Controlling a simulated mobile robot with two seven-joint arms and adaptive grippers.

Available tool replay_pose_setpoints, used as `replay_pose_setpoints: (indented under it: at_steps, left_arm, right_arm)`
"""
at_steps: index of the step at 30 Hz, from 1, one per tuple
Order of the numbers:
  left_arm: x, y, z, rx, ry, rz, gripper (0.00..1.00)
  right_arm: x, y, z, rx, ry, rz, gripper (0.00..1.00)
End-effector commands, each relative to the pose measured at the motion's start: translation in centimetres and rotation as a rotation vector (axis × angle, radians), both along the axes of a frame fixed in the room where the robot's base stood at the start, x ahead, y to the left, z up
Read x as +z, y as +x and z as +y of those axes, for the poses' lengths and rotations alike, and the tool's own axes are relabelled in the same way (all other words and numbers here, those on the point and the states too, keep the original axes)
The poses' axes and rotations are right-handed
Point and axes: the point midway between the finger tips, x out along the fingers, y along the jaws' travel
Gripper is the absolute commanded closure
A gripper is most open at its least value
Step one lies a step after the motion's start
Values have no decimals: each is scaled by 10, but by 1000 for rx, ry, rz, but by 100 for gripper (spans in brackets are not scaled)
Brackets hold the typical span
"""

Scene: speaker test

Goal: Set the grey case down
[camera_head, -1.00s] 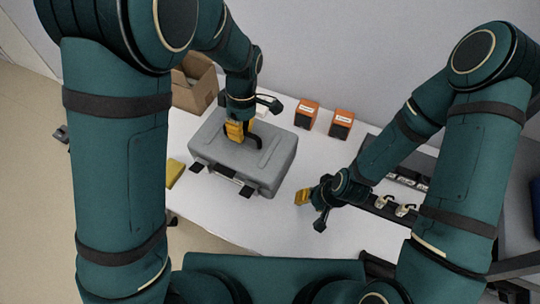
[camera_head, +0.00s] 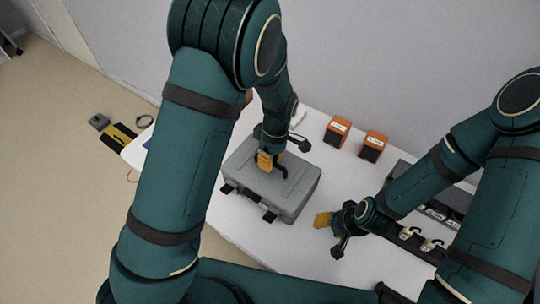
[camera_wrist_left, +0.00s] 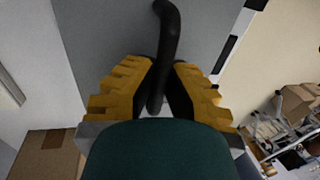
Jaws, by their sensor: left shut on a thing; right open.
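The grey case (camera_head: 258,194) is a flat box with a black handle and two black latches, in the middle of the head view over the white table (camera_head: 277,245). My left gripper (camera_head: 266,161) is shut on the case's black handle (camera_head: 283,172). The left wrist view shows the yellow fingers (camera_wrist_left: 160,70) on both sides of the handle (camera_wrist_left: 169,40), with the grey case (camera_wrist_left: 105,35) beyond. The head view does not show clearly whether the case's underside touches the table. My right gripper (camera_head: 323,220) is open and empty, right of the case.
Two orange boxes (camera_head: 337,131) (camera_head: 374,146) stand behind the case, to its right. A black holder with several fittings (camera_head: 418,238) is at the right. The table in front of the case is clear. A cardboard box (camera_wrist_left: 45,155) shows in the wrist view.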

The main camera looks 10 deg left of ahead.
Motion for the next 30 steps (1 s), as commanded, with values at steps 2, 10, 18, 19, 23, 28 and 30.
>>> replay_pose_setpoints:
  at_steps: [2,10,18,19,23,28,30]
  left_arm:
    - [0,1,-1,-1,-1,-2,100]
    - [0,0,0,-1,0,0,66]
    - [0,0,0,0,0,0,66]
    - [1,0,0,0,0,-1,66]
    - [12,3,-1,0,-1,-2,66]
    - [43,9,-4,0,-2,-5,66]
    - [58,12,-5,0,-3,-4,66]
  right_arm:
    - [0,0,0,0,0,1,53]
    - [0,0,0,0,0,1,53]
    - [0,0,0,0,0,0,53]
    - [1,0,0,0,0,0,53]
    - [3,1,0,-1,0,-1,53]
    - [9,3,0,-4,-2,-6,53]
    - [12,3,-1,-6,-2,-7,53]
